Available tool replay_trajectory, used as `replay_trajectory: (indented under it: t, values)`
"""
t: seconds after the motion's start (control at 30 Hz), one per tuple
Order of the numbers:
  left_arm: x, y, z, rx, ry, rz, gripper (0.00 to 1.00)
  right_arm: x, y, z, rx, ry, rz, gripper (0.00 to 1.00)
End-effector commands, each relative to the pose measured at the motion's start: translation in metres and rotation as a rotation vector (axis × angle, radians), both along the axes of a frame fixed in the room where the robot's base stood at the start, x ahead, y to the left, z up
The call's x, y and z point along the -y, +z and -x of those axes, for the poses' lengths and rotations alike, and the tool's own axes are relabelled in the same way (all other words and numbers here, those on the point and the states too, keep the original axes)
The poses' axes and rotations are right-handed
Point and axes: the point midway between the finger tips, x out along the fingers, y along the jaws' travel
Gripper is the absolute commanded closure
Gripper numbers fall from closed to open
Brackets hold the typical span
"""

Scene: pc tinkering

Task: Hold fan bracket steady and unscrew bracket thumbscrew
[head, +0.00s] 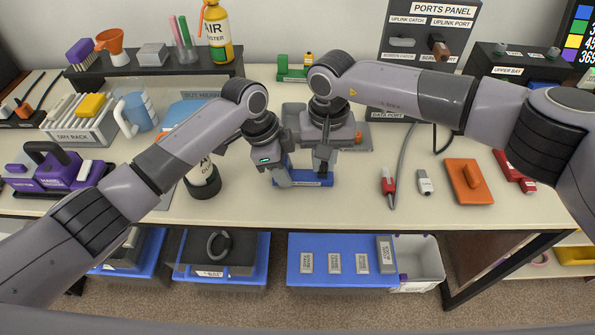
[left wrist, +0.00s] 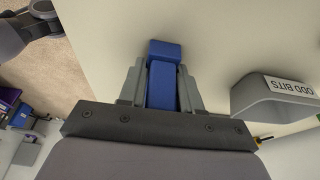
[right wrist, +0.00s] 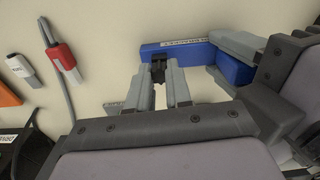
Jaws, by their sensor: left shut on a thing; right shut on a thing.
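The blue fan bracket (head: 311,183) sits on the table at the middle of the head view, with a white label on its front. My left gripper (head: 283,178) is shut on its left part, and blue shows between those fingers in the left wrist view (left wrist: 162,82). My right gripper (head: 323,166) points down at the bracket's right part. In the right wrist view its fingers are closed around a small black thumbscrew (right wrist: 158,68) at the end of the labelled bracket bar (right wrist: 178,53). The thumbscrew is mostly hidden in the head view.
A grey bin labelled ODD BITS (left wrist: 275,97) stands close to my left gripper. A red-tipped cable (head: 388,188), a white connector (head: 424,182) and an orange block (head: 468,182) lie to the right. The table's front edge is near.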

Motion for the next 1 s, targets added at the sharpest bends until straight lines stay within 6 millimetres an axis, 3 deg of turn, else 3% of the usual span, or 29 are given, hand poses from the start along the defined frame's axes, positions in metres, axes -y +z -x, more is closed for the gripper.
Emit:
replay_trajectory:
  t: [0.27, 1.0]
  values:
    - [0.001, 0.000, 0.000, 0.000, -0.001, 0.001, 1.00, 0.000, 0.000, 0.000, 0.000, 0.267, -0.002, 1.00]
    - [0.000, 0.000, 0.000, 0.000, -0.001, 0.001, 1.00, 0.000, 0.011, 0.000, 0.001, 0.252, -0.001, 1.00]
